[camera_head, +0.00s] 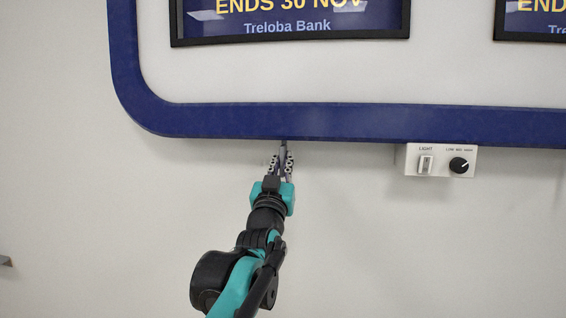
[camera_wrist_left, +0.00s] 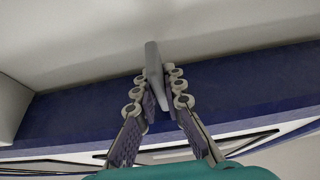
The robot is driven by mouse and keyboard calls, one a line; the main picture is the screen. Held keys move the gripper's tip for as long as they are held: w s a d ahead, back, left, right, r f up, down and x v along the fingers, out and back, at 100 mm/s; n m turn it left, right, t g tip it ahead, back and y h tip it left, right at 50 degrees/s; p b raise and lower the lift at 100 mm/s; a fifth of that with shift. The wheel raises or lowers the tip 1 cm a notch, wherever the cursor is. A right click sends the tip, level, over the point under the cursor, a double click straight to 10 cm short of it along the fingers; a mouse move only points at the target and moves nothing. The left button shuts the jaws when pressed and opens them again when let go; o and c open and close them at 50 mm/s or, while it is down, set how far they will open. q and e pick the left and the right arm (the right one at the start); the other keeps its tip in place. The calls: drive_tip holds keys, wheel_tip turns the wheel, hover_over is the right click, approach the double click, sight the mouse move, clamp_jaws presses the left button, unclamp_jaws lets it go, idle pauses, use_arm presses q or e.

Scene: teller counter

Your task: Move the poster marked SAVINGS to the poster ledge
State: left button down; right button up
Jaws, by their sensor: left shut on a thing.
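Two dark-framed posters show at the top edge of the head view, one upper left (camera_head: 290,28) and one cut off at upper right (camera_head: 530,30). The left one reads "ENDS 30 NOV" and "Treloba Bank". Their upper parts are out of view, and I cannot read SAVINGS on either. My left gripper (camera_head: 281,162) is below the blue frame bar and clear of both posters. It is shut on a thin grey lever-like piece (camera_wrist_left: 152,72) at the bar's lower edge. The poster ledge cannot be made out. My right gripper is not in view.
A thick blue frame (camera_head: 330,121) with a rounded corner runs along the wall below the posters. A white box (camera_head: 440,160) with a LIGHT switch and a black knob sits under it, to the right. The wall around my left arm is bare.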

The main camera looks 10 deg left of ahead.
use_arm(q)
drive_tip(key=shift+r, duration=0.35)
drive_tip(key=shift+s, duration=0.1)
drive_tip(key=shift+s+f, duration=0.1)
drive_tip(key=shift+s, duration=1.15)
drive_tip(key=shift+w, duration=0.15)
